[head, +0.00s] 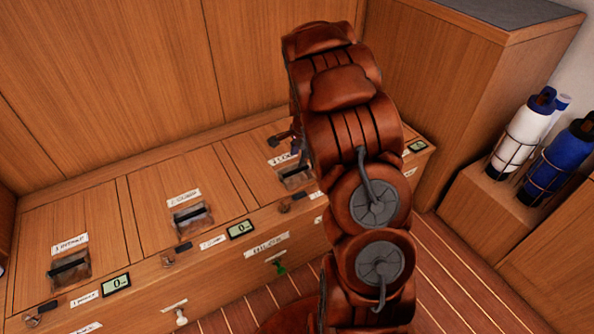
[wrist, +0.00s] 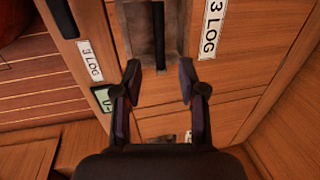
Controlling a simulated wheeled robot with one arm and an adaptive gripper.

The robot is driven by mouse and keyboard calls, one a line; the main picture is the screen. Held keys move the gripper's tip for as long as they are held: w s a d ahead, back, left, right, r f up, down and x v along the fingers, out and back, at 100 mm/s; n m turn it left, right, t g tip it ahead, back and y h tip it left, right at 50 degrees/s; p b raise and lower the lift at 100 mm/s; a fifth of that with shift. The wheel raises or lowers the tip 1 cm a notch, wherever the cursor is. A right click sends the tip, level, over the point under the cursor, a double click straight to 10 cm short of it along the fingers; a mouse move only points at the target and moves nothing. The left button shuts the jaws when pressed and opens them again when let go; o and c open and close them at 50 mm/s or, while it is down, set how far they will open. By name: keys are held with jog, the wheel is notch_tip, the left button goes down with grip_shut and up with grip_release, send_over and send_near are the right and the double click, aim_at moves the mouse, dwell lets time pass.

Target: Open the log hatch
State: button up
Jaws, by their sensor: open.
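The log hatch (wrist: 240,75) is a wooden lid marked "3 LOG" in the wrist view and looks shut. A dark upright bar handle (wrist: 159,36) sits in its recessed pull. In the head view, the pull (head: 295,175) shows at the right end of the bench, partly behind my arm. My gripper (wrist: 160,80) is open and empty over the hatch, its fingers spread to either side of the handle's line. I cannot tell how high it is above the handle. In the head view my gripper (head: 287,141) is small and partly hidden.
Two other hatches with recessed pulls (head: 70,268) (head: 190,216) lie to the left on the bench. A tall cabinet (head: 465,90) and white and blue bottles (head: 521,135) (head: 558,160) stand at right.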

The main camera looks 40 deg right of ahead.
aim_at(296, 170)
jog(key=f+b, duration=0.1)
jog(key=f, duration=0.2)
jog(key=w+f, duration=0.1)
jog(key=f, duration=0.3)
jog(key=shift+w+b, duration=0.15)
jog(key=shift+b, duration=0.2)
jog(key=shift+r, duration=0.1)
grip_shut()
